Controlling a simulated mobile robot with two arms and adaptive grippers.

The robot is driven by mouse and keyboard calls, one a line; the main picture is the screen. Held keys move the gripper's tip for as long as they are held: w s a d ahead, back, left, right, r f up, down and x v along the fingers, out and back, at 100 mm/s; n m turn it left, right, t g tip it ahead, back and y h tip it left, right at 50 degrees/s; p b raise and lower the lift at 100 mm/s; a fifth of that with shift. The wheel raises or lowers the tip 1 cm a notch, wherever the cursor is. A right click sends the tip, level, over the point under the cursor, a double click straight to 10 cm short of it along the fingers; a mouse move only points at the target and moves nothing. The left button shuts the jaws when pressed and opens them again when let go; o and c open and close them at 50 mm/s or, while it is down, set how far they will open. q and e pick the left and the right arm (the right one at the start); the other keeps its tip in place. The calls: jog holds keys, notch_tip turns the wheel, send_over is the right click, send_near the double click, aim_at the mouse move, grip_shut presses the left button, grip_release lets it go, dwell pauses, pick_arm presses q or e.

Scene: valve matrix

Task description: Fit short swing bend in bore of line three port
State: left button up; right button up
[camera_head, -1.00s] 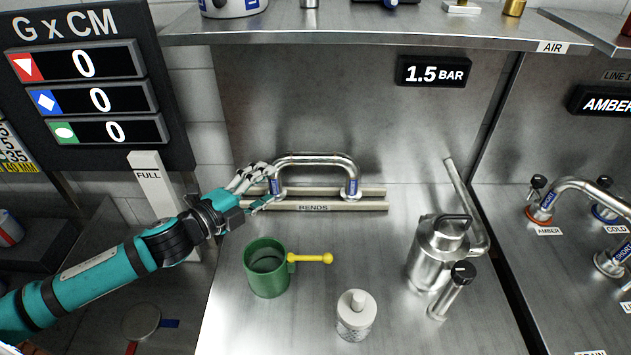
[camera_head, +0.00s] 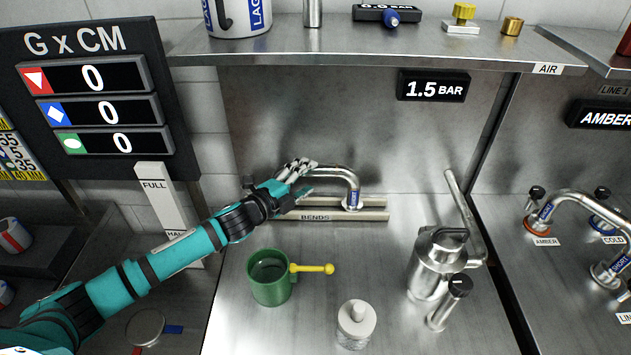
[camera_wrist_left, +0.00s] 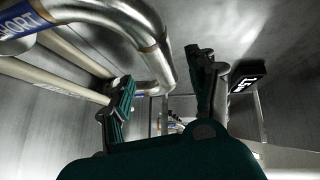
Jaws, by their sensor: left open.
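A U-shaped steel bend (camera_head: 349,175) with a blue label on its right leg stands in the rack marked BENDS (camera_head: 372,216). My left gripper (camera_head: 308,172) is at the bend's upper left and hides its left leg. In the left wrist view a curved steel pipe (camera_wrist_left: 150,40) with a blue label reading SHORT runs past the left gripper (camera_wrist_left: 163,90). Its two fingers are spread apart, with the pipe's curve showing between them; I cannot tell whether they touch it. My right gripper is not in view. I cannot make out a line three port.
Another bend (camera_head: 577,200) stands at the right by the AMBER and COLD labels. A shelf (camera_head: 380,48) overhangs the back.

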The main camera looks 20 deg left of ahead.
aim_at(313, 173)
pick_arm(q)
jog(key=p+x, duration=0.1)
jog(key=x, duration=0.3)
jog(key=shift+w+d+r+p, duration=0.15)
jog(key=shift+w+p, duration=0.05)
jog(key=shift+p, duration=0.1)
jog(key=shift+w+d, duration=0.1)
jog(key=shift+w, duration=0.15)
jog(key=shift+s, duration=0.1)
jog(key=shift+c, duration=1.3)
grip_shut()
